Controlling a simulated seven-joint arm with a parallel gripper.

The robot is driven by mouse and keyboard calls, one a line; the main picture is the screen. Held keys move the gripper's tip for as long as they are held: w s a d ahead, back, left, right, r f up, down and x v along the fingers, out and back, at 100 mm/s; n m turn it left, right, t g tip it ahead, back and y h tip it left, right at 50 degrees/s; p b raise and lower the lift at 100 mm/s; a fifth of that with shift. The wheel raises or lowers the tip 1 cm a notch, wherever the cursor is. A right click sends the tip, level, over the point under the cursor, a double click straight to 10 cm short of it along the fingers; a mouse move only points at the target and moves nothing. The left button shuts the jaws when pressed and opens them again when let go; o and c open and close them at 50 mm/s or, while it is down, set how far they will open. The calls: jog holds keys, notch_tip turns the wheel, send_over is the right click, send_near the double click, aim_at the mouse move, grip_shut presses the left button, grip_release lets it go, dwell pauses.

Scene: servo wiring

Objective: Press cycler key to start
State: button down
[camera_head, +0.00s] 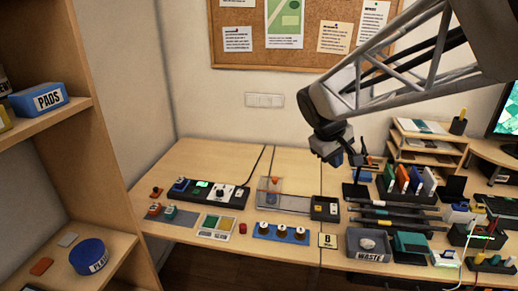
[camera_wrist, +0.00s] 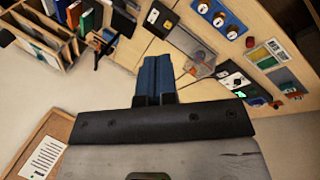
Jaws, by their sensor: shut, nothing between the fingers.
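A long black unit (camera_head: 208,193) with a lit green display and a white panel stands at the left back of the table; it looks like the cycler. It also shows in the wrist view (camera_wrist: 238,82), tilted, at the right. Its key is too small to make out for certain. My gripper (camera_head: 338,159) is above the table, to the right of the unit and well apart from it. In the wrist view its blue fingers (camera_wrist: 156,72) are together with nothing between them.
A blue strip (camera_head: 281,233) with several round knobs lies at the front. A grey fixture (camera_head: 285,203) and a small black box (camera_head: 325,209) stand in the middle. A rack of upright coloured items (camera_head: 405,180) and a WASTE bin (camera_head: 369,246) are at the right. A wooden shelf (camera_head: 105,145) borders the left.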

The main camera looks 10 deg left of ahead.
jog(key=w+a+f+n, duration=0.4)
jog(key=w+a, duration=0.7)
jog(key=n+t, duration=0.5)
jog(key=n, duration=0.5)
send_over(196, 192)
notch_tip(196, 192, down, 22)
jog(key=shift+r+h, duration=0.25)
jog(key=shift+h, duration=0.15)
jog(key=shift+s+d+f, duration=0.1)
jog(key=shift+d+f, duration=0.05)
jog(key=shift+f, duration=4.25)
